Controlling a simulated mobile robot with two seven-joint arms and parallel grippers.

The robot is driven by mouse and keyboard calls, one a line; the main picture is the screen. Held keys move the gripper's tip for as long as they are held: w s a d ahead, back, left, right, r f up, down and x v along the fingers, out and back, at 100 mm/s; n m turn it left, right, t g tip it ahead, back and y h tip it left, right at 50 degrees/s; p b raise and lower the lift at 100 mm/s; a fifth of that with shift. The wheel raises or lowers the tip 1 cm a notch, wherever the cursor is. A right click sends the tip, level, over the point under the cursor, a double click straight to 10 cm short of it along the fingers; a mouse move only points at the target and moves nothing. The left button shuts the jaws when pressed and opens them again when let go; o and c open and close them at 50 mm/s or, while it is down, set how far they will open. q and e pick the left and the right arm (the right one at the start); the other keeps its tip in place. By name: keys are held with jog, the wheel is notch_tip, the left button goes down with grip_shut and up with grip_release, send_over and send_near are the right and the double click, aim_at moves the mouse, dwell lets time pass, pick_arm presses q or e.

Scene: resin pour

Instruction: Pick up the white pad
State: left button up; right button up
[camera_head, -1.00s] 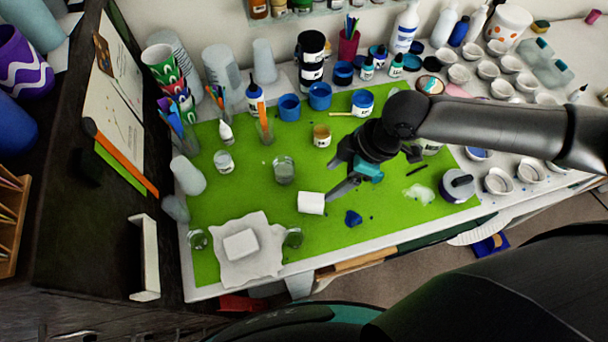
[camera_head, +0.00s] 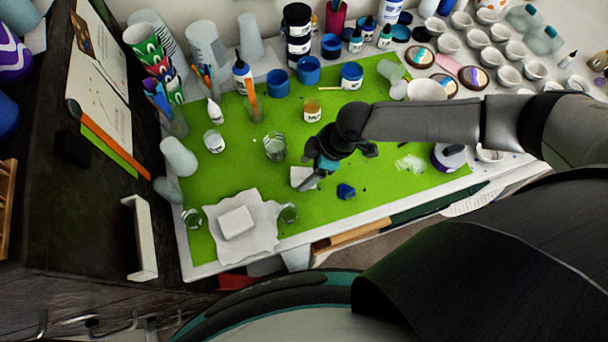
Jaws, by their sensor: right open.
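A small white pad (camera_head: 300,177) lies on the green mat (camera_head: 235,178), partly hidden by my right gripper. My right gripper (camera_head: 311,172) is open, with its dark fingers at the pad's right side and one finger reaching across its lower right edge. I cannot tell whether they touch. A second white block (camera_head: 236,222) lies on a crumpled white sheet (camera_head: 262,240) at the front left of the mat. My left gripper is not in view.
A dark blue lump (camera_head: 346,191) lies right of the pad. A clear cup (camera_head: 275,147) stands behind it, and a small amber jar (camera_head: 312,111) farther back. Glasses flank the white sheet. Blue tubs and bottles crowd the back; several small white bowls (camera_head: 507,77) fill the right.

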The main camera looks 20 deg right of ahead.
aim_at(299, 177)
jog(key=shift+x, duration=2.15)
grip_shut()
